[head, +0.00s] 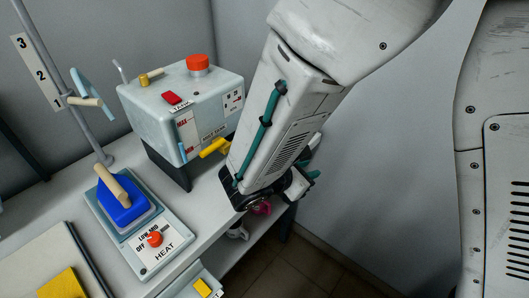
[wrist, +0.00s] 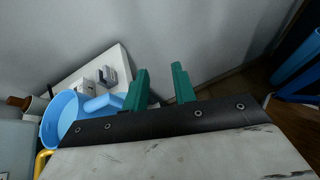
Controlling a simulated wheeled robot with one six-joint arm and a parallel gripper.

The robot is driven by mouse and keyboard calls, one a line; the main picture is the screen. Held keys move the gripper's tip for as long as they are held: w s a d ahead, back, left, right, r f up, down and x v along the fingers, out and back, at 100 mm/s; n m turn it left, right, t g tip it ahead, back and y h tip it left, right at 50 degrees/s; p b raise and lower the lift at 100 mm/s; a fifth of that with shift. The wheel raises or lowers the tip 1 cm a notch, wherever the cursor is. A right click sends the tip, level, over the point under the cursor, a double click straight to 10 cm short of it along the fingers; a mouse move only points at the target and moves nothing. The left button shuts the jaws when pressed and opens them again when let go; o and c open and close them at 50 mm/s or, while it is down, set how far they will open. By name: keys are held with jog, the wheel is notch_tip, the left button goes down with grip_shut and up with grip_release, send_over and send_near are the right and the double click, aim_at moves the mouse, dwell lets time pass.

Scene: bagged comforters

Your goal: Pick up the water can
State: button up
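A light blue round, open vessel (wrist: 58,122) with a short thick blue stub is at the left of the wrist view. It may be the water can, but I cannot tell for sure. My gripper (wrist: 160,70) is open, its two green fingers apart with nothing between them. The vessel lies to the left of the fingers, apart from them, and its lower part is hidden by my wrist. In the head view my arm hides most of the gripper, and I cannot make out a water can there.
A tank box (head: 190,105) with a red knob stands on the grey table (head: 205,205). A blue iron (head: 122,205) sits on a heat plate (head: 150,245). A pink object (head: 262,208) shows low behind the table edge. Floor (head: 300,265) is clear at right.

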jog(key=w+a+f+n+t+y, duration=0.2)
jog(key=a+f+n+t+y, duration=0.1)
jog(key=a+n, duration=0.35)
jog(key=x, duration=0.7)
jog(key=shift+w+a, duration=0.15)
jog(key=shift+w, duration=0.35)
jog(key=shift+r+m, duration=0.1)
jog(key=shift+m, duration=0.15)
grip_shut()
